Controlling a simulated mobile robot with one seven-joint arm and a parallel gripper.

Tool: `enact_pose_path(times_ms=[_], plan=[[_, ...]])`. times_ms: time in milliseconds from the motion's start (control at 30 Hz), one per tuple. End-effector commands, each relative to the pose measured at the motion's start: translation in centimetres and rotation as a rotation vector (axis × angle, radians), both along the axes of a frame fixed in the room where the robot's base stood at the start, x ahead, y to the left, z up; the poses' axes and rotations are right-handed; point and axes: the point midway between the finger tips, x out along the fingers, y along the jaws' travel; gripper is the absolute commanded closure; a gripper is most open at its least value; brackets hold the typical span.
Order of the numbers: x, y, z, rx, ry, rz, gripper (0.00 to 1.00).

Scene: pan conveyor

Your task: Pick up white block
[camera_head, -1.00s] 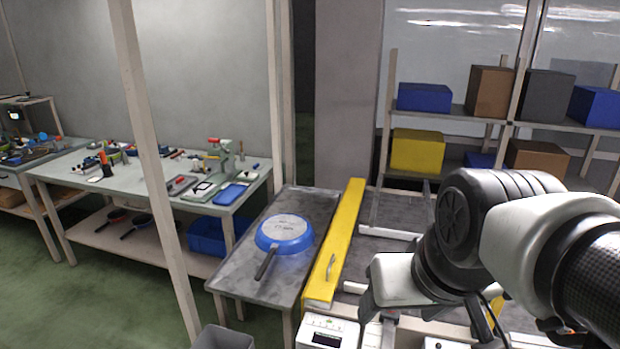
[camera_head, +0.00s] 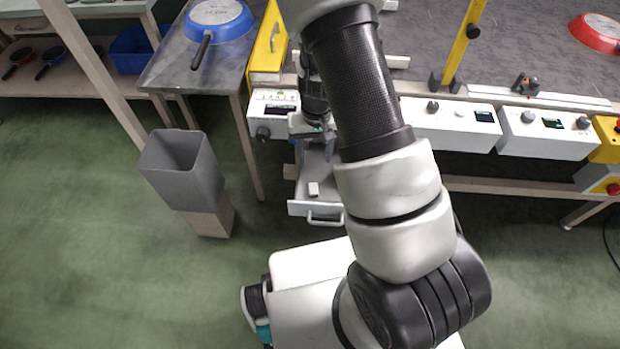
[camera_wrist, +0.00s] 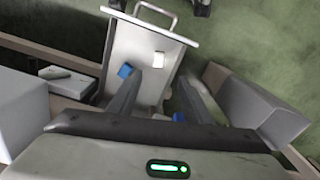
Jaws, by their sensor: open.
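The white block (camera_head: 313,188) lies in an open white drawer (camera_head: 296,208), near its handle end. In the wrist view the white block (camera_wrist: 159,57) sits beyond my fingertips, apart from them, on the drawer's pale floor. My gripper (camera_wrist: 161,82) is open and empty above the drawer, its two fingers spread. Two blue pieces also show in the wrist view: one (camera_wrist: 125,70) beside the left finger, the other (camera_wrist: 179,116) between the fingers, closer to the palm. In the head view my gripper (camera_head: 318,133) is partly hidden by my arm.
The drawer's handle (camera_head: 325,219) points toward my base. A grey bin (camera_head: 182,160) stands to the left. White control boxes (camera_head: 447,124) line the conveyor edge. A blue pan (camera_head: 222,17) rests on the table at upper left; a red pan (camera_head: 598,30) lies far right.

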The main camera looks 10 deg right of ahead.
Motion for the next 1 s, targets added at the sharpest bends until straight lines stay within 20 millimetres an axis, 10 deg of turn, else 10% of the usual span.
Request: enact_pose_path(times_ms=[600, 1000], plan=[[-0.3, -0.3, -11.8, -0.011, 0.011, -0.002, 0.55], [-0.1, -0.1, -15.6, -0.011, 0.010, 0.000, 0.55]])
